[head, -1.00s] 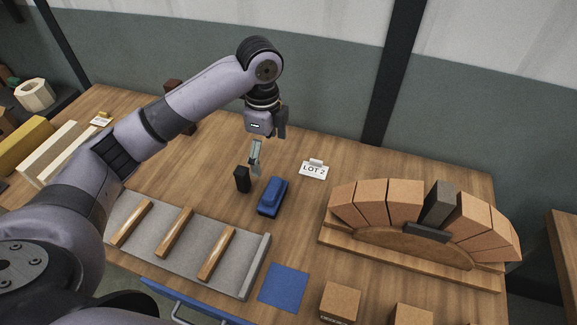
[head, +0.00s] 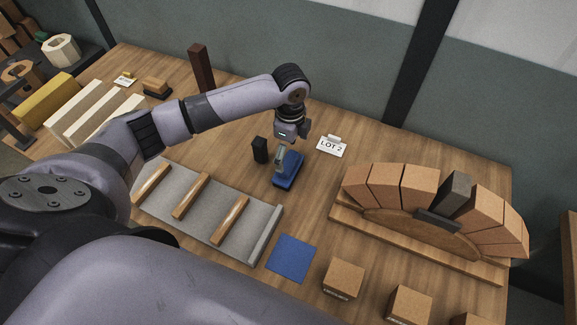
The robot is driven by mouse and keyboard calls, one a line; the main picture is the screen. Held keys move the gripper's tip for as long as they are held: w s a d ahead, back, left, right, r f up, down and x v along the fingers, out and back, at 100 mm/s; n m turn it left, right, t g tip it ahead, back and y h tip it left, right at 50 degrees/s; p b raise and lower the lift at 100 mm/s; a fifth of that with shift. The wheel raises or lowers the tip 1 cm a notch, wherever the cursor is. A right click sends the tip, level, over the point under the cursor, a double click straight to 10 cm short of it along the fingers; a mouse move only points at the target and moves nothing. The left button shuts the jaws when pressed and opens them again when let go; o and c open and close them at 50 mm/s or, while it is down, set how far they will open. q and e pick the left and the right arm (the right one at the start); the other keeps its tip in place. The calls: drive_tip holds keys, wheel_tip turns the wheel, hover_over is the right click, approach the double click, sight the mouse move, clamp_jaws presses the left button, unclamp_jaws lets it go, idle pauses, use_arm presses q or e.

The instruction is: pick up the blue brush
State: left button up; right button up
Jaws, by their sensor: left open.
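The blue brush (head: 289,171) lies on the wooden table, near its middle in the head view. It is a dark blue block shape with a raised top. My left gripper (head: 282,160) is open and points down at the brush. A grey finger overlaps the brush's far left part in the picture; I cannot tell whether it touches. The other finger is mostly hidden. My right gripper is not in view.
A small black block (head: 260,150) stands just left of the brush. A LOT 2 card (head: 332,146) is to the right. A grey tray with wooden bars (head: 213,231), a blue square (head: 291,258) and a brick arch (head: 385,187) lie nearer or right.

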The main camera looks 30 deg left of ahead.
sight(288, 160)
use_arm(q)
drive_tip(key=f, duration=0.1)
drive_tip(key=f+p, duration=0.1)
drive_tip(key=f, duration=0.2)
drive_tip(key=shift+s+a+f, duration=0.15)
drive_tip(key=shift+s+f, duration=0.1)
drive_tip(key=shift+f, duration=0.3)
drive_tip(key=shift+c, duration=0.3)
drive_tip(key=shift+r, duration=0.1)
drive_tip(key=c, duration=1.3)
wheel_tip(288, 160, up, 20)
drive_tip(key=shift+b, duration=1.15)
